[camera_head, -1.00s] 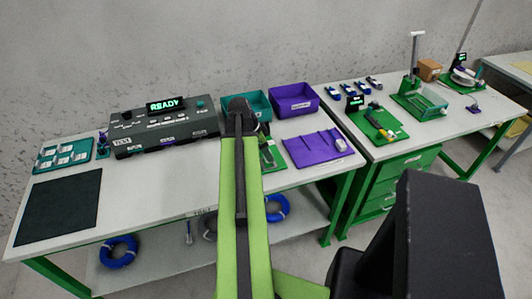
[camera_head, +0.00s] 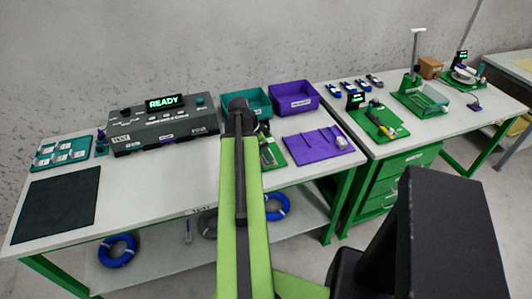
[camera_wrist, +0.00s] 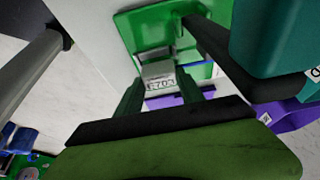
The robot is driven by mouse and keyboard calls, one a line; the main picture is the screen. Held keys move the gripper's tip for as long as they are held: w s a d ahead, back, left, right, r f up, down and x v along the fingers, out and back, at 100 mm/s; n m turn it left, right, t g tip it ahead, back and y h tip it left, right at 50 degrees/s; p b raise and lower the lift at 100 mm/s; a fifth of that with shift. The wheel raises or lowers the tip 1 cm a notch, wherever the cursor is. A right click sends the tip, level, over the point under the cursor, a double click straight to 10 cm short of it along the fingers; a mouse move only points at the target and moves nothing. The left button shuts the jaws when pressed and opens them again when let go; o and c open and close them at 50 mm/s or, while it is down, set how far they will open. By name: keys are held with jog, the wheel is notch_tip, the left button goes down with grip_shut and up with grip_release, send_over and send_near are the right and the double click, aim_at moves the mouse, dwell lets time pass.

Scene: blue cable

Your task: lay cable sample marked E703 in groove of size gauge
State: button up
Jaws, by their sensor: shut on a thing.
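My gripper (camera_wrist: 158,80) is shut on a small pale cable sample (camera_wrist: 158,70), whose label (camera_wrist: 160,85) seems to read E703, though the print is partly unclear. The sample is between the two dark green fingers. Just beyond it in the wrist view is a green fixture (camera_wrist: 135,25), which may be the size gauge; its groove cannot be made out. The same green fixture shows partly in the head view (camera_head: 277,157), right of my arm. My arm hides the fingers and the sample there. Whether the sample touches the fixture cannot be told.
A teal bin (camera_head: 258,97) and a purple bin (camera_head: 293,97) stand behind the fixture. A purple tray (camera_head: 305,148) lies right of it. A grey tester reading READY (camera_head: 165,130) stands left.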

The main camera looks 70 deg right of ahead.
jog(key=shift+f+b, duration=0.6)
jog(key=shift+f, duration=0.05)
dwell(0.3)
jog(key=o, duration=1.5)
notch_tip(320, 180, up, 8)
jog(key=p, duration=0.8)
jog(key=shift+w+r, duration=0.1)
